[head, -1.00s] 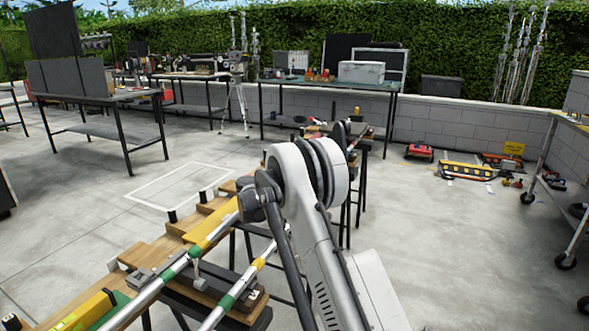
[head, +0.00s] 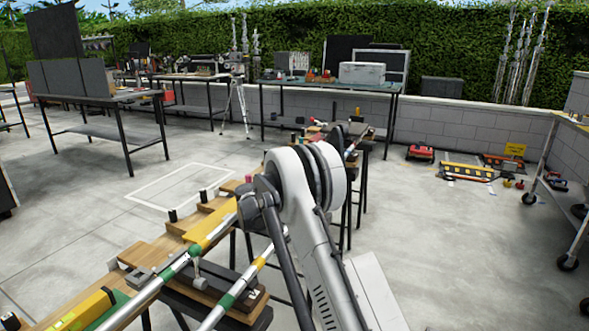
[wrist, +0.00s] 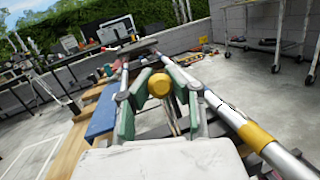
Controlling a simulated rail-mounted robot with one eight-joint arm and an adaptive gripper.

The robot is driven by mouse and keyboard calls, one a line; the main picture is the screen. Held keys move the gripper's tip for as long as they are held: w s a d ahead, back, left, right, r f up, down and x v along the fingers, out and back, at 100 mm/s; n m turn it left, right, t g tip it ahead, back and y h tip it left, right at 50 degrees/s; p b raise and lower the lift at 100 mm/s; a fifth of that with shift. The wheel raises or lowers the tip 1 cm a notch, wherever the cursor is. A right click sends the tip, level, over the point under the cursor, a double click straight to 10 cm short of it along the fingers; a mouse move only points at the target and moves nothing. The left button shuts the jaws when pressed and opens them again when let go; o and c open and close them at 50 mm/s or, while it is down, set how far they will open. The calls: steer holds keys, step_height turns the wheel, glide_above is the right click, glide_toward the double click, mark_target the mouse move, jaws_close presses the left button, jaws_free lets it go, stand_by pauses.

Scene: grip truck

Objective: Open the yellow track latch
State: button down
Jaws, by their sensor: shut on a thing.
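The yellow latch is seen as a rounded yellow piece (wrist: 158,85) between the fingers in the wrist view. My gripper (wrist: 160,76) has its green-padded fingers closed on both sides of it. The silver track rails (wrist: 240,123) run away from me on either side of the gripper; the right one has a yellow band. In the head view, the track (head: 160,279) with green bands lies along a low wooden bench, and my arm hides the gripper and latch. How far the latch is turned cannot be told.
Wooden blocks (head: 144,256) and a yellow level-like tool (head: 88,312) lie along the bench at lower left. A blue block (wrist: 101,121) is left of the gripper in the wrist view. A wheeled cart (head: 545,170) stands at right. Open concrete floor lies between.

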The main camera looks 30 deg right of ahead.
steer(key=c, duration=1.5)
jaws_free()
steer(key=shift+v, duration=3.75)
